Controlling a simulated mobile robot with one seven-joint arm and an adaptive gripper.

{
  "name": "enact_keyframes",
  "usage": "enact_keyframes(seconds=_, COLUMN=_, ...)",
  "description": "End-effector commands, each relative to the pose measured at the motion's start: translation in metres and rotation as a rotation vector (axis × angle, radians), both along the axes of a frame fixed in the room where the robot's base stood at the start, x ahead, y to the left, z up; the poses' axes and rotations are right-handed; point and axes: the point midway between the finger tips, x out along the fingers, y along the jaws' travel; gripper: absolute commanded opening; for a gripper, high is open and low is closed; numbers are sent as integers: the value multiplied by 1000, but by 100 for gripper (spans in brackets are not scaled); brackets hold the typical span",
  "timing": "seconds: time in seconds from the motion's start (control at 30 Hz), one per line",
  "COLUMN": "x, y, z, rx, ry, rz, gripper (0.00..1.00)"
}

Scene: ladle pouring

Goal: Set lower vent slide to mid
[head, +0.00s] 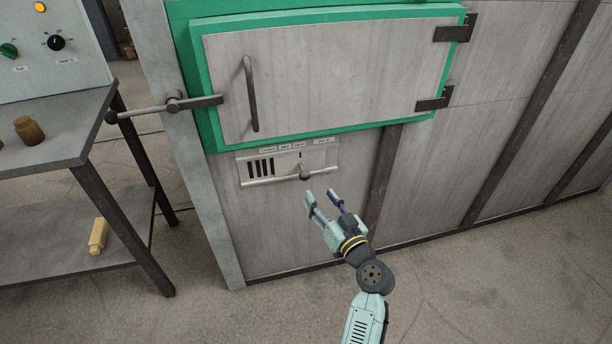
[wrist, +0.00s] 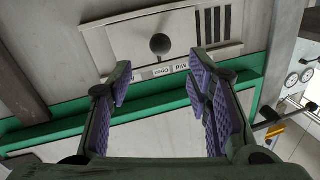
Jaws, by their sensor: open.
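The lower vent slide (head: 272,182) is a pale metal plate in a frame on the grey furnace wall, below the green-edged door. Its dark round knob (head: 304,175) sits right of several open dark slots (head: 261,168). The knob and its pointer line up with the "Open" label, right of "Mid". In the wrist view, upside down, the knob (wrist: 160,44) shows near the "Open" label (wrist: 162,72). My gripper (head: 320,194) is open and empty, just below and right of the knob, not touching it. In the wrist view the knob appears between and beyond the fingertips (wrist: 160,66).
Above is the closed door with a vertical handle (head: 250,95) and a latch bar (head: 165,108) sticking out left. A metal table (head: 60,135) with a brown jar (head: 29,130) stands at left. The floor and wall to the right are clear.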

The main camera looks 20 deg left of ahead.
Motion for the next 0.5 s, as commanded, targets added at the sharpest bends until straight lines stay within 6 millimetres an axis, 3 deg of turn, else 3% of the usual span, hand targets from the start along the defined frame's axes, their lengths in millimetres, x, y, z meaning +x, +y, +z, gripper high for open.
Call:
enact_keyframes(seconds=0.17, x=8, y=9, z=0, rx=9, ry=0, rz=6, gripper=46)
enact_keyframes(seconds=0.5, x=52, y=54, z=2, rx=9, ry=0, rz=6, gripper=46)
